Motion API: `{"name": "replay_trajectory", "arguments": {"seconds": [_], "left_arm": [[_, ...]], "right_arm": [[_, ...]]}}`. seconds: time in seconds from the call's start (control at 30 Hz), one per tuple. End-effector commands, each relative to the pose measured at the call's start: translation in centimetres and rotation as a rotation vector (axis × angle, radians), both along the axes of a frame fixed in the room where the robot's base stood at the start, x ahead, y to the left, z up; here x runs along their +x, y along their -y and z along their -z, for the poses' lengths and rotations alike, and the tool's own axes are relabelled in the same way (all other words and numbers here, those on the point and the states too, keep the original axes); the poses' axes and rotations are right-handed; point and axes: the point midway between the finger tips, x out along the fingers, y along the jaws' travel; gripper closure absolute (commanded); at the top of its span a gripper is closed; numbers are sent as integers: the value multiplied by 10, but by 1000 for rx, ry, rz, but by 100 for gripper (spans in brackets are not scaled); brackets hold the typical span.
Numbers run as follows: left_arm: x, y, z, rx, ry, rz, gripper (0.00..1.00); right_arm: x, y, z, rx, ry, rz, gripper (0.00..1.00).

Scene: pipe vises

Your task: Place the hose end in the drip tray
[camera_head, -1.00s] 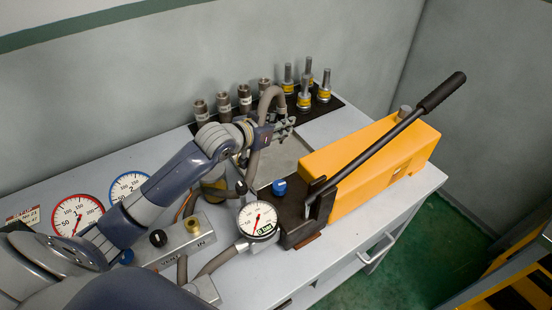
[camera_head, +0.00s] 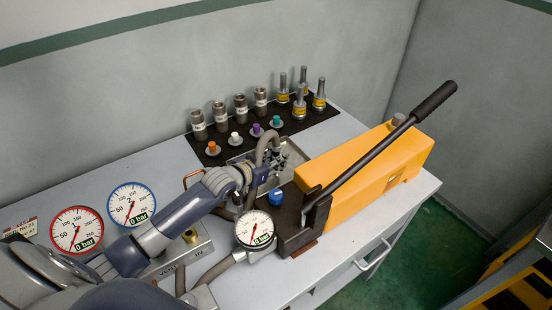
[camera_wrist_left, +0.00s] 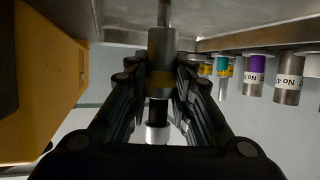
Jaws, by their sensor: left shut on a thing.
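My left gripper (camera_head: 282,158) is shut on the hose end (camera_wrist_left: 161,62), a grey cylindrical fitting with a dark band and a pale part. In the head view the grey hose (camera_head: 264,139) arches up beside the gripper, and the fingers largely hide the hose end. The drip tray (camera_head: 240,157) is a shallow metal tray between the black mat and the orange pump. The gripper is over it. In the wrist view the tray's grey metal (camera_wrist_left: 235,17) lies close beyond the fitting's tip; I cannot tell whether they touch. My right gripper is not in view.
The orange hand pump (camera_head: 365,170) with its long black lever stands right of the tray. A black mat (camera_head: 310,122) holds several couplings and coloured caps behind it. A dial gauge (camera_head: 255,229) and blue knob (camera_head: 276,196) are in front.

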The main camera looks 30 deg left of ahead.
Motion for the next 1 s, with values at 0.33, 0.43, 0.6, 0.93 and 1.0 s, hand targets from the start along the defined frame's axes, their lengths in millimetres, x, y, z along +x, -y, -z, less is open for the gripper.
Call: {"name": "replay_trajectory", "arguments": {"seconds": [0.33,0.43,0.6,0.93,1.0], "left_arm": [[0,0,2,0,0,0,58],[0,0,2,0,0,0,58],[-2,0,-3,0,-1,0,58],[-40,-9,-23,1,-5,0,58],[-51,-11,-28,0,-3,0,58]], "right_arm": [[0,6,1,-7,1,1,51],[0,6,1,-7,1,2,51],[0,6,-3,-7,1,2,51],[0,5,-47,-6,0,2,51],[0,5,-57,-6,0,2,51]]}}
